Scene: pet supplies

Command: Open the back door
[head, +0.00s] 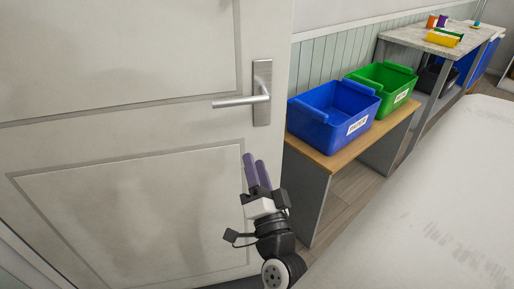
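The white panelled door (120,140) fills the left of the head view. Its metal lever handle (240,101) points left and sits level on an upright plate near the door's right edge. Whether the door is latched or slightly ajar is not clear. My gripper (254,160) has two purple fingers pointing up, below the handle in the picture and apart from it. The fingers appear close together with nothing visible between them, but the angle hides how wide the gap is.
Right of the door, a wooden-topped bench (345,155) holds a blue bin (315,122) and a green bin (384,92). A table (425,38) with small coloured items stands farther back. A large pale surface (430,200) fills the lower right.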

